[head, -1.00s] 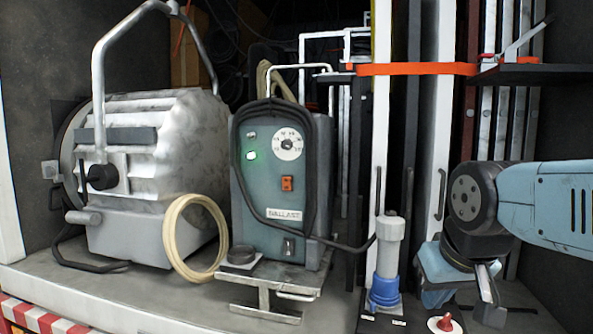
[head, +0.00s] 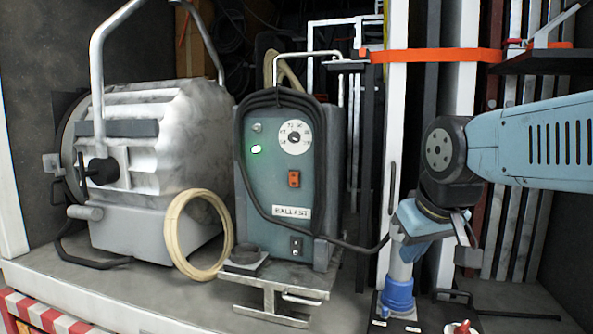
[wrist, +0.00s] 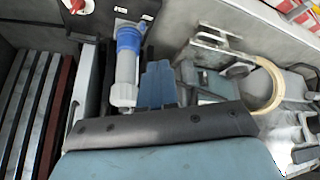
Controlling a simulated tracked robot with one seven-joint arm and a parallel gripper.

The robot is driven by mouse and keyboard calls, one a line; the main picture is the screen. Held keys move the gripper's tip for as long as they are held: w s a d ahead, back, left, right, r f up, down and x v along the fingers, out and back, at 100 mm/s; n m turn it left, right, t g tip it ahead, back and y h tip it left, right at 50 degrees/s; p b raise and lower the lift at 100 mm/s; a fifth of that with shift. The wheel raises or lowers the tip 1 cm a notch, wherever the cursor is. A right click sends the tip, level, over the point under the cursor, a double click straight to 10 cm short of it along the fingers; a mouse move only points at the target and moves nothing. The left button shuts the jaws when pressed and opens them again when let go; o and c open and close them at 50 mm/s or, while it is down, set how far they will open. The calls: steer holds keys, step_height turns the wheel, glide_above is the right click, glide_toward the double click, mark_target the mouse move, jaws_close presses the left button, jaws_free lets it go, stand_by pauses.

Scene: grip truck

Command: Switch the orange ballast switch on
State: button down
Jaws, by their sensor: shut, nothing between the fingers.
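The orange ballast switch (head: 294,179) is a small rocker on the front of the teal ballast box (head: 268,190), above the "BALLAST" label. A green lamp (head: 256,149) glows above and left of it. I cannot tell the rocker's position. My gripper (head: 467,256) hangs at the end of my bent arm, well right of the ballast and apart from it. It is shut with nothing held. In the wrist view, part of the ballast box (wrist: 213,86) shows, but the switch is hidden there.
A grey and blue connector (head: 398,285) stands right of the ballast, with a red knob (head: 462,327) nearby. A large lamp (head: 150,165) and a coiled cream cable (head: 198,235) are at left. A metal bracket (head: 275,290) juts out below the ballast. Air before the switch is clear.

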steer(key=w+a+r+n+y, duration=0.1)
steer(key=w+a+r+n, duration=0.4)
steer(key=w, duration=0.5)
steer(key=w+a+r+n+t+y, duration=0.1)
steer(key=w+a+r+n, duration=0.4)
steer(key=w+a+r, duration=0.5)
steer(key=shift+a+r+n, duration=0.15)
steer(key=shift+a+n, duration=0.15)
steer(key=shift+a, duration=0.65)
steer(key=shift+w, duration=0.1)
glide_toward(294, 179)
steer(key=shift+s+f+x, duration=0.1)
steer(key=shift+s+x, duration=0.05)
steer(key=shift+x, duration=1.15)
steer(key=shift+s+f+x, duration=0.15)
steer(key=shift+s+x, duration=0.05)
steer(key=shift+x, duration=1.1)
steer(key=shift+a, duration=0.1)
